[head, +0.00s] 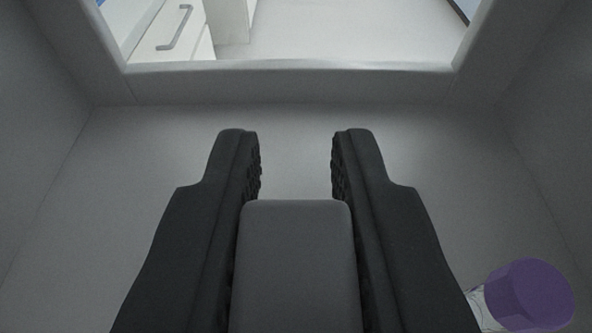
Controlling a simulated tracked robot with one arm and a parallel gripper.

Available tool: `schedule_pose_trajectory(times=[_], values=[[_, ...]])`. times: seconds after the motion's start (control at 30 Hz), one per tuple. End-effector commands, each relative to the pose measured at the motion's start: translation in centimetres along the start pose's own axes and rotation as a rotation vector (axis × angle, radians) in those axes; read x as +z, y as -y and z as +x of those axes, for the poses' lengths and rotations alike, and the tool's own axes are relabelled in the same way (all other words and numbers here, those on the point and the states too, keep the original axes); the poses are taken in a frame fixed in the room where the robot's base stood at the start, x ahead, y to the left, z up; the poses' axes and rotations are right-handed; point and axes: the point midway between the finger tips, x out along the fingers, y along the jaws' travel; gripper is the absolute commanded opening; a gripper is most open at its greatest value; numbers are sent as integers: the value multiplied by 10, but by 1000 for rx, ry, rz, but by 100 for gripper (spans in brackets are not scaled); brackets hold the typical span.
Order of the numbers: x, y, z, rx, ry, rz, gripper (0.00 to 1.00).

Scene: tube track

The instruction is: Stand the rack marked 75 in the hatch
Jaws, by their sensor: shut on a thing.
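My gripper (295,160) points forward, its two dark fingers apart, with a smooth grey block (296,265) between them. The block touches both fingers and looks like the grip of a rack. The rest of the rack is hidden below the frame, and no 75 marking shows. A tube with a purple cap (530,295) shows at the lower right, its body mostly cut off; I cannot tell whether it stands in the held rack. The hatch (420,140) surrounds my gripper as a grey box with a floor and side walls.
The hatch's far side has an open window with a raised sill (290,85). Beyond it are a white cabinet with a metal handle (175,28) and a pale floor (340,30). Side walls rise at the left (35,110) and right (555,120). The visible hatch floor ahead is bare.

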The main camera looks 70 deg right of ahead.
Motion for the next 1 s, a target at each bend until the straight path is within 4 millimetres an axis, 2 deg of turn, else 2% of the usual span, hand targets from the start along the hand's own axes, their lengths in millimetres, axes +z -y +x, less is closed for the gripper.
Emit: schedule_pose_trajectory(times=[0.4,0.43,0.5,0.83,1.0], values=[[4,0,1,0,0,-2,0],[4,0,1,0,-1,-1,28],[4,0,1,0,-1,-1,41],[2,1,-1,-1,-1,0,41],[3,2,-20,-4,0,-3,41]])
